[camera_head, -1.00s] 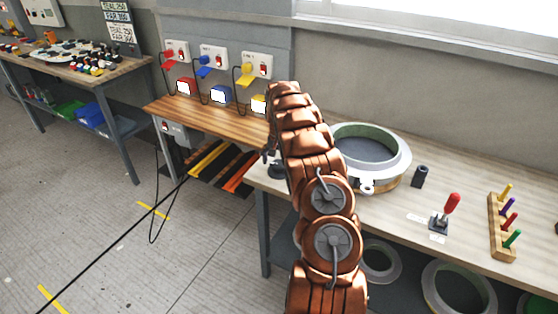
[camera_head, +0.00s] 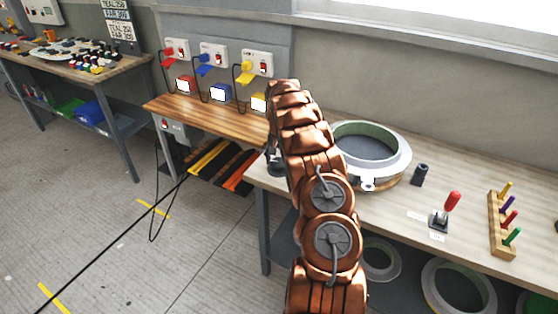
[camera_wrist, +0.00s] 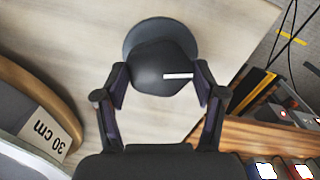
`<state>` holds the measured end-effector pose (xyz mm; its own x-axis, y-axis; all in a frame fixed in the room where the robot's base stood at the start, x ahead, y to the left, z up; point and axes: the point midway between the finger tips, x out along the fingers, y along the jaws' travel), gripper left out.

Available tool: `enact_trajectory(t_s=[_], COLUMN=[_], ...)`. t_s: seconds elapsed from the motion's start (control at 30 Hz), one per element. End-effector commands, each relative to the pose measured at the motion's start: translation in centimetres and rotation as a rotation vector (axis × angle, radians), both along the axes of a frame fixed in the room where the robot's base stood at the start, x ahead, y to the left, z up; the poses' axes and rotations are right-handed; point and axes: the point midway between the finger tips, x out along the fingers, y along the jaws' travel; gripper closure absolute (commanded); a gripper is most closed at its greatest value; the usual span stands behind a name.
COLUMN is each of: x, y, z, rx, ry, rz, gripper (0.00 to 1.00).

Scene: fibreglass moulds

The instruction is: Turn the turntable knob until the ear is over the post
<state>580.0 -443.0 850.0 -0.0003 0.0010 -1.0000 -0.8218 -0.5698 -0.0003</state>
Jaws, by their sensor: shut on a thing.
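A round grey-white ring mould (camera_head: 398,165) with a green inner wall sits on the turntable (camera_head: 392,186) on the bench. Its small white ear (camera_head: 368,184) points toward the front of the bench. A short dark post (camera_head: 420,174) stands right of the mould, apart from the ear. The dark turntable knob (camera_wrist: 160,55) on its round base is in the wrist view, with a white line on its top. My gripper (camera_wrist: 161,76) is shut on the knob, a finger on each side. In the head view my arm hides most of the gripper and knob.
A red-handled lever (camera_head: 453,202) and a wooden rack of coloured pegs (camera_head: 494,227) stand to the right on the bench. A wooden side table (camera_head: 215,118) with coloured boxes is at the left. A "30 cm" label (camera_wrist: 45,130) shows on the mould side in the wrist view.

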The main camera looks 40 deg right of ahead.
Motion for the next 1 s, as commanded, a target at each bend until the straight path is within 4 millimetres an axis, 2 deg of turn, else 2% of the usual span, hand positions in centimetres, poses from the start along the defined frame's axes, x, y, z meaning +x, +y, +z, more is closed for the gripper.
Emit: enact_trajectory(t_s=[0.37,1.0], x=[0.15,0.13], y=[0.15,0.16], z=[-0.44,-0.41], rx=[0.0,0.001], ry=[-0.003,-0.002], rz=[0.183,0.783], gripper=[0.65,0.65])
